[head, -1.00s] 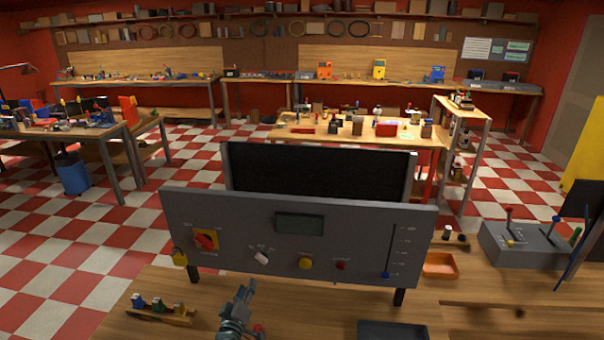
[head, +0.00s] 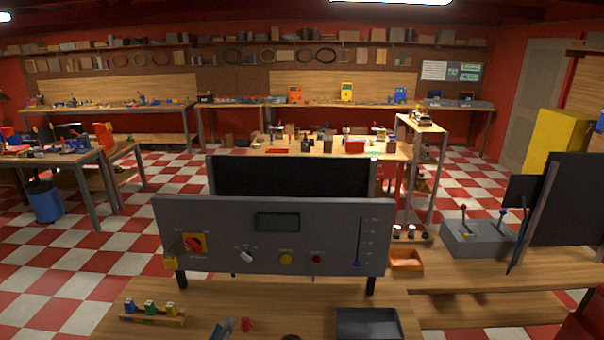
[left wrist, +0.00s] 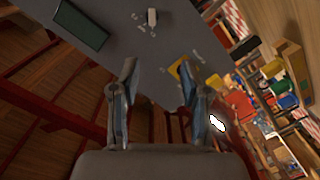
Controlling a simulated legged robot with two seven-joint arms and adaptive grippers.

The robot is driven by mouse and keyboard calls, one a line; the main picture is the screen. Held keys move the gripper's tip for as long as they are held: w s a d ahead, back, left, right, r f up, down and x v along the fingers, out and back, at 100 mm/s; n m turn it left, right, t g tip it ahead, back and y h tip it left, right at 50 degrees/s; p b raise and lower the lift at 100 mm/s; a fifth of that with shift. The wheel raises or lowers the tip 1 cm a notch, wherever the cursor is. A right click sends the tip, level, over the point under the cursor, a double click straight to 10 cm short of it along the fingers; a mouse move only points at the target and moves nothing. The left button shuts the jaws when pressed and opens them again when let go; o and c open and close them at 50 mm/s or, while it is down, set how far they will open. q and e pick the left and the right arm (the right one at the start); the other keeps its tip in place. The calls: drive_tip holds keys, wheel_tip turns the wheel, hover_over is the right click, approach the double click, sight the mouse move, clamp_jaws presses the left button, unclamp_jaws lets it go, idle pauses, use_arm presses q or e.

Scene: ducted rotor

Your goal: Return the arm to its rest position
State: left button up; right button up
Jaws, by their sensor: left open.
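My left gripper (head: 228,328) shows at the bottom edge of the head view, low in front of the grey control panel (head: 225,235) and apart from it. Its arm is mostly out of the picture. In the left wrist view the two fingers of the gripper (left wrist: 156,90) stand apart with nothing between them, and the panel (left wrist: 160,50) is beyond them, seen tilted. The panel carries a red rotary switch on a yellow plate (head: 194,244), a white knob (head: 246,256), a yellow button (head: 286,258), a red button (head: 317,258) and a blue slider (head: 356,265). My right gripper is not in view.
A small wooden rack (head: 152,313) stands on the bench at left, a dark tray (head: 367,323) at front right. An orange bin (head: 405,260) and grey lever box (head: 477,239) are farther right. A small red thing (head: 246,324) shows beside the left gripper; I cannot tell what it is.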

use_arm(q)
drive_tip(key=s+d+f+m+g, duration=0.2)
drive_tip(key=s+f+m+g, duration=0.5)
drive_tip(key=s+f, duration=1.05)
drive_tip(key=s+f+m+g, duration=0.3)
drive_tip(key=s+g, duration=0.4)
drive_tip(key=s, duration=1.5)
wheel_tip(320, 180, down, 24)
drive_tip(key=s+g, duration=0.1)
drive_tip(key=s+a+f+g+y, duration=0.1)
drive_tip(key=s+a+f, duration=0.2)
drive_tip(key=s+f, duration=1.4)
drive_tip(key=shift+s+f, duration=0.4)
drive_tip(key=shift+s, duration=0.3)
drive_tip(key=shift+a, duration=0.1)
